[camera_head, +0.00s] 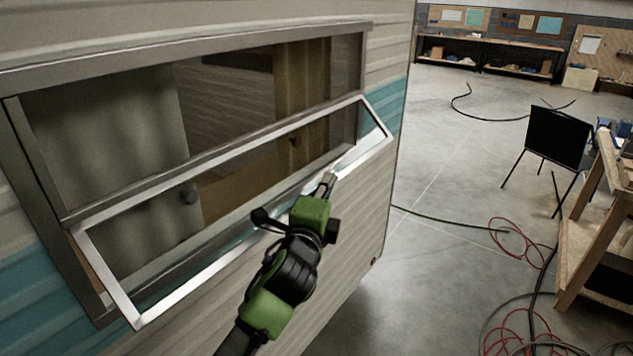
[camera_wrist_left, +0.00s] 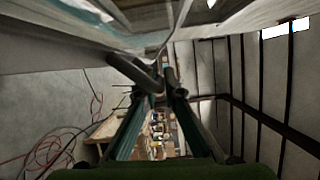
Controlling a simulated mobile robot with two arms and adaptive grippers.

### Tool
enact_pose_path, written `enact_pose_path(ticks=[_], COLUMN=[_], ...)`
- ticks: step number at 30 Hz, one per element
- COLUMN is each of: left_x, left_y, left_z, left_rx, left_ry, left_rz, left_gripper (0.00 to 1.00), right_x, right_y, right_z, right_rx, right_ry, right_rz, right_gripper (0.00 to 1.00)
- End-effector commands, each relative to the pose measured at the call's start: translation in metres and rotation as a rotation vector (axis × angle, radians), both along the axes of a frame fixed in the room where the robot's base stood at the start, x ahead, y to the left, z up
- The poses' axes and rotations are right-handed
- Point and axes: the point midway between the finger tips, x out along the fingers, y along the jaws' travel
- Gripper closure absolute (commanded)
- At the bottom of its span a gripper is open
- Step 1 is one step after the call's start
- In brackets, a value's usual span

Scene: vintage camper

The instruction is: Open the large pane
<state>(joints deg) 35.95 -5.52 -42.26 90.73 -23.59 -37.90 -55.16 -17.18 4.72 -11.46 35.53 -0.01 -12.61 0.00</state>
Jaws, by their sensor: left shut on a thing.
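The large pane (camera_head: 215,225) is a clear panel in a silver frame on the camper's side window. It is tilted outward, its lower edge standing away from the wall and its upper edge at the middle rail. My left gripper (camera_head: 326,186) is shut at the lower frame of the pane, right of its middle. In the left wrist view, the fingers of this gripper (camera_wrist_left: 160,82) come together at the pane's edge; exactly what part they grip is hard to tell. My right gripper is in neither view.
The upper window section (camera_head: 230,90) shows the camper's interior. A wooden workbench (camera_head: 590,220) and a black board on a stand (camera_head: 557,137) are at the right. Red and black cables lie on the floor (camera_head: 440,260), which is otherwise clear beside the camper.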

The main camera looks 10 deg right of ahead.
Motion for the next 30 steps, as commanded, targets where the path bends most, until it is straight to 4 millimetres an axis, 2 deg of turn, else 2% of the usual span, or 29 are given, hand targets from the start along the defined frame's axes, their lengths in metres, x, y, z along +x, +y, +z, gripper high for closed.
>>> enact_pose_path(ticks=[1,9,28,30], left_x=[-0.002,-0.006,-0.007,-0.007], left_y=[-0.003,-0.006,-0.006,-0.006], left_z=[0.017,0.037,0.042,0.041], left_rx=[-0.004,-0.003,-0.002,-0.002], left_ry=[-0.011,-0.015,-0.015,-0.014], left_rz=[-0.004,-0.002,0.002,0.002], left_gripper=[1.0,1.0,1.0,0.77], right_x=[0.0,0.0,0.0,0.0], right_y=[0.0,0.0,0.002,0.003], right_z=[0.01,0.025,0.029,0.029], right_rx=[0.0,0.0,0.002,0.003], right_ry=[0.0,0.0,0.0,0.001], right_rz=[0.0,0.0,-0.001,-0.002], right_gripper=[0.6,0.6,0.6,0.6])
